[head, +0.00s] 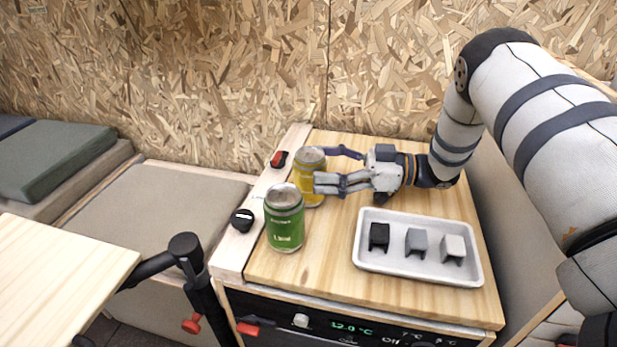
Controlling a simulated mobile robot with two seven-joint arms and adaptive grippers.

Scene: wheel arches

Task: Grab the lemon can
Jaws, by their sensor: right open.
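A yellow can with a grey top, which looks like the lemon can (307,168), stands upright on the wooden counter (330,270). My right gripper (328,167) comes from the right and is open, with one finger behind the can and one in front of it. The fingers partly hide the can's right side; I cannot tell whether they touch it. A green can (285,222) stands upright in front and slightly left of the yellow one. My left gripper is not in view.
A white tray (420,272) with black, grey and white blocks lies on the counter to the right. A red switch (279,159) and a black knob (242,220) sit on the left ledge. Chipboard wall (230,80) rises behind.

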